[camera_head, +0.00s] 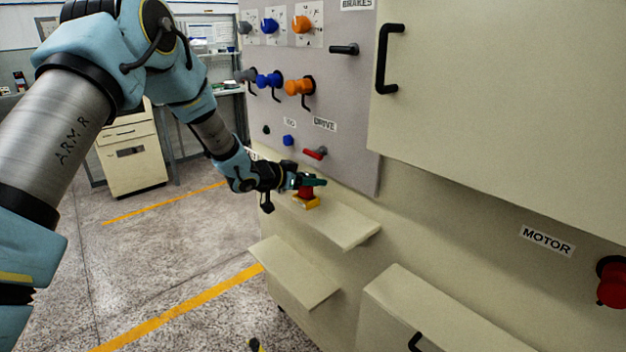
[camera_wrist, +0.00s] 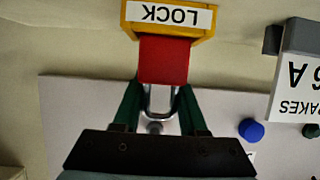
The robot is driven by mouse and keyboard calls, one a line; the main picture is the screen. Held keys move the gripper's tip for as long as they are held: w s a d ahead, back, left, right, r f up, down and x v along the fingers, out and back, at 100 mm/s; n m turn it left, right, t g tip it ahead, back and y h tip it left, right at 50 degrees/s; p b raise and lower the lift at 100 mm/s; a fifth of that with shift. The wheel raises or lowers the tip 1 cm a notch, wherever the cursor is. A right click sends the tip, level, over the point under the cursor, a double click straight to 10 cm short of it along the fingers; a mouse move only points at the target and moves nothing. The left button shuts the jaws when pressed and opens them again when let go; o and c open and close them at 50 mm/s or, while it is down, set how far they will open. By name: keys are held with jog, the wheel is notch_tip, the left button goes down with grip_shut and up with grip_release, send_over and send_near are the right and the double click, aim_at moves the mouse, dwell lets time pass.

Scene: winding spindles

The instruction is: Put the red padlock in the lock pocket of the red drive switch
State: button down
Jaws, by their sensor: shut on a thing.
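The red padlock (camera_head: 306,192) is upright in my gripper (camera_head: 312,181). In the wrist view, which is upside down, the green fingers (camera_wrist: 155,108) are shut around its metal shackle (camera_wrist: 160,100), and its red body (camera_wrist: 164,61) points toward the yellow lock pocket (camera_wrist: 206,30) labelled LOCK. The padlock's lower end meets the pocket's mouth; I cannot tell how far inside it sits. In the head view the yellow pocket (camera_head: 306,204) is directly below the padlock. The red drive switch (camera_head: 315,153), a lever, is on the panel just above my gripper.
A beige shelf (camera_head: 345,228) juts out beside the pocket, with another shelf (camera_head: 300,275) lower down. Blue and orange switches (camera_head: 298,87) are higher on the grey panel. A red knob (camera_head: 611,285) by the MOTOR label is far right. The floor at left is clear.

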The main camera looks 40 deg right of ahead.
jog(key=shift+f+b, duration=0.7)
jog(key=shift+f, duration=0.35)
jog(key=shift+c, duration=1.8)
grip_release()
jog(key=b+v, duration=0.3)
jog(key=v, duration=0.7)
jog(key=shift+a+r, duration=0.15)
jog(key=shift+a, duration=0.2)
